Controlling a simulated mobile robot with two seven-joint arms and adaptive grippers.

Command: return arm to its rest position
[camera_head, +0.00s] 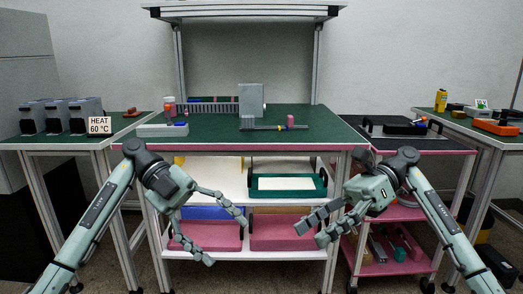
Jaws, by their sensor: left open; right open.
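My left gripper (226,233) is open and empty, in front of the workbench shelves and pointing to the right. My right gripper (312,228) is open and empty, also in front of the shelves and pointing to the left. Both arms reach in from the lower corners, bent at the elbow, with the grippers below the green top of the workbench (215,149). A gap lies between the two grippers. Neither gripper appears to touch anything.
On the workbench stand a grey box (251,99) and a light tray (162,130). A green tray (287,194) and pink bins (287,230) fill the shelves. A left table holds a "HEAT 60 °C" sign (99,125). A pink cart (392,268) stands behind my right arm.

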